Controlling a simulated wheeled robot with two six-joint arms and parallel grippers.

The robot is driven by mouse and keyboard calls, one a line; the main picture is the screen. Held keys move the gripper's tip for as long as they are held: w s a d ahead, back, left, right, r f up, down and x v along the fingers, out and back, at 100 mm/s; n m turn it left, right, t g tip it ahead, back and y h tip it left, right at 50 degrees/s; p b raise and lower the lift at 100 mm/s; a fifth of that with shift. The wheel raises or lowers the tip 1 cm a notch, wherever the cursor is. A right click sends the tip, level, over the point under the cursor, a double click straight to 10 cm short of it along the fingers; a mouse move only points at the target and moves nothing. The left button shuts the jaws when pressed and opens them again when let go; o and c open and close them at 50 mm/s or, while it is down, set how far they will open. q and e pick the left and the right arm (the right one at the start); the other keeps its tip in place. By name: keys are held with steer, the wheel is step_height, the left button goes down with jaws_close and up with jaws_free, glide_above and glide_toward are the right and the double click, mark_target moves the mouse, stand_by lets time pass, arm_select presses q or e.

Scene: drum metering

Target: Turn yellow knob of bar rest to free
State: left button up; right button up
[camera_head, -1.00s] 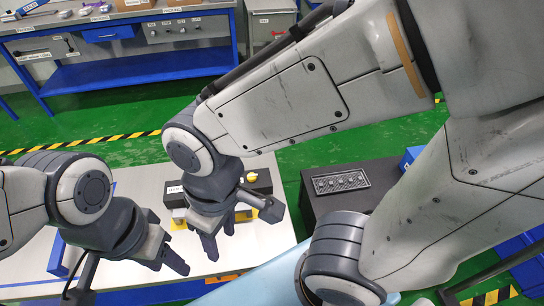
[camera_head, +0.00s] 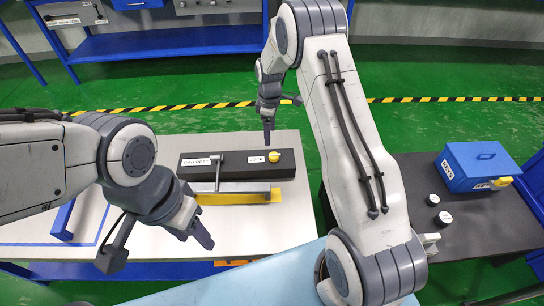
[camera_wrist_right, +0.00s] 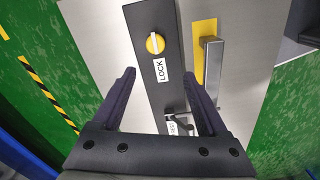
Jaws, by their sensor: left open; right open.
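The bar rest (camera_head: 225,163) is a long black block on the white table, with a grey lever and a label at its left part. Its yellow knob (camera_head: 273,156) sits near the right end beside a LOCK label. In the right wrist view the knob (camera_wrist_right: 155,43) lies ahead of and between the finger lines, apart from the fingers. My right gripper (camera_wrist_right: 165,90) is open and empty above the block; in the head view it (camera_head: 268,135) points down just behind the knob. My left gripper (camera_head: 195,240) is at the table's front, open and empty, away from the bar rest.
A grey bar with a yellow base (camera_head: 240,198) lies along the front of the black block. A blue box (camera_head: 475,165) with a yellow latch and two small round items stand on the dark table at right. A light blue surface (camera_head: 270,280) is at the front.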

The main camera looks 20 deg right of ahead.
mark_target(273, 155)
steer(key=f, duration=0.8)
steer(key=d+f, duration=0.1)
steer(key=f, duration=0.3)
steer(key=shift+w, duration=0.25)
jaws_close()
